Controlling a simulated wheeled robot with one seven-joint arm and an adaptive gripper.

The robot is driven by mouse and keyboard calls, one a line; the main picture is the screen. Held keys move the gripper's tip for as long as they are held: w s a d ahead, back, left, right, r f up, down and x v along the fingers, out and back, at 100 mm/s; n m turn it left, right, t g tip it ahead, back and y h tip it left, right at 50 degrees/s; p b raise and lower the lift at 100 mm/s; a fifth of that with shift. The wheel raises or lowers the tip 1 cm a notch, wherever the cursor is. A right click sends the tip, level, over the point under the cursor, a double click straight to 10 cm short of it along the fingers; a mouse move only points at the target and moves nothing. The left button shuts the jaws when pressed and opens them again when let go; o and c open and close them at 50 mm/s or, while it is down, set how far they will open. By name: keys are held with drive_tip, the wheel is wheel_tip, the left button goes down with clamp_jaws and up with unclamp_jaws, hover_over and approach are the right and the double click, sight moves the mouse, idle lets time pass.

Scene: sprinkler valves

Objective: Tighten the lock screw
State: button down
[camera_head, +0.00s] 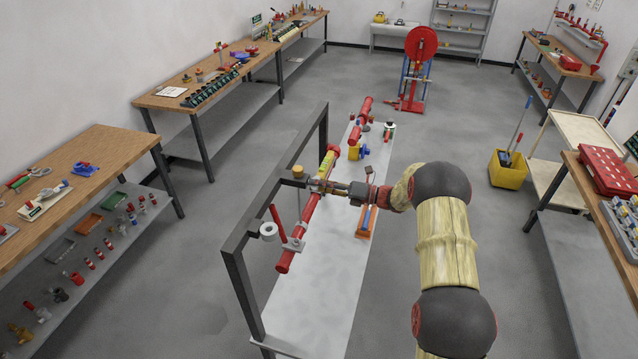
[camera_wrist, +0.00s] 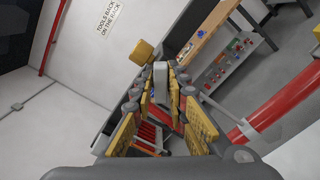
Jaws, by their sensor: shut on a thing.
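My gripper (camera_head: 322,186) reaches in from the right to the red pipe (camera_head: 312,215) on the dark frame in the head view. In the wrist view, the fingers of my gripper (camera_wrist: 161,78) come together on a small grey upright part (camera_wrist: 160,74). It may be the lock screw, but its shape is largely hidden by the fingers. A brass-yellow knob (camera_wrist: 143,51) is just beyond the fingertips to the left. The same kind of knob (camera_head: 297,171) shows by the frame in the head view. The pipe's yellow section (camera_head: 326,164) lies just above my gripper.
The dark frame (camera_head: 240,228) stands over a long pale bench (camera_head: 318,312). An orange tray (camera_head: 366,226) lies on the bench, below my arm. Wooden workbenches line the left (camera_head: 110,150). A yellow mop bucket (camera_head: 507,170) is on the floor at right.

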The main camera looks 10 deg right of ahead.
drive_tip(key=shift+r, duration=0.25)
drive_tip(key=shift+w+m+p, duration=0.1)
drive_tip(key=shift+m+p, duration=0.6)
drive_tip(key=shift+p, duration=0.05)
drive_tip(key=shift+f+m, duration=0.1)
drive_tip(key=shift+m, duration=0.9)
drive_tip(key=shift+m, duration=1.7)
drive_tip(key=shift+m, duration=0.5)
drive_tip(key=c, duration=1.7)
unclamp_jaws()
drive_tip(key=shift+f, duration=0.1)
